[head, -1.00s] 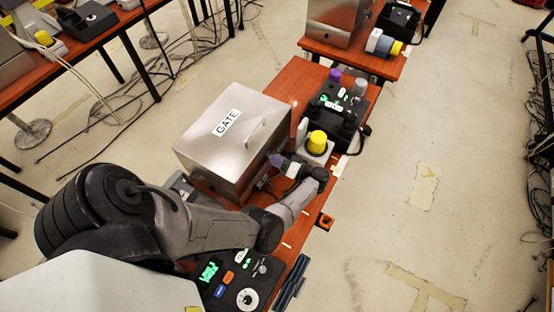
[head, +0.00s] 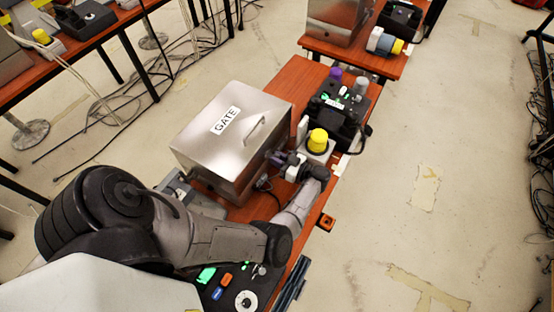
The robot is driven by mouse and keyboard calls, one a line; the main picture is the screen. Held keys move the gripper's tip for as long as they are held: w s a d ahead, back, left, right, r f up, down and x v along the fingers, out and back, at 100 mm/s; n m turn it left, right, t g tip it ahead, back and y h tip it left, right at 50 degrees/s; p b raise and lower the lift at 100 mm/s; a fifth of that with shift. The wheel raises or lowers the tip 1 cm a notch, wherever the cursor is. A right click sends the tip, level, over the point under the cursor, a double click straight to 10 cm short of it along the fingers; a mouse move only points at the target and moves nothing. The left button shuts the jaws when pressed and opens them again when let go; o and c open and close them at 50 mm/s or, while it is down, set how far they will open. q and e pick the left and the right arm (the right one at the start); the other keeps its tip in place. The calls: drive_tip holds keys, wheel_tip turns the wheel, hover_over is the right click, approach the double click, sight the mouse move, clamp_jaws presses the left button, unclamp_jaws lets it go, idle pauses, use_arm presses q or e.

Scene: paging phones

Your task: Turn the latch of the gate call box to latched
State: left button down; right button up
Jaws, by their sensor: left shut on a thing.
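The gate call box (head: 205,148) is a silvery metal box with a white GATE label (head: 226,120) and a handle on its lid. It stands on the brown table, and its lid is down. My left gripper (head: 277,158) is at the box's right-hand face, shut on the latch there. The fingers and wrist hide the latch, so its angle cannot be read. My right gripper is not in view.
A yellow-domed beacon (head: 318,137) stands close beside my left gripper. Behind it is a black phone unit (head: 335,118). A dark panel with coloured buttons and a white dial (head: 246,300) lies at the near end, below my left arm.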

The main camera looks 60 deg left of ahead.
use_arm(q)
drive_tip(key=shift+n, duration=0.6)
drive_tip(key=c, duration=1.1)
unclamp_jaws()
drive_tip(key=shift+b+v, duration=1.8)
drive_tip(key=shift+v, duration=5.1)
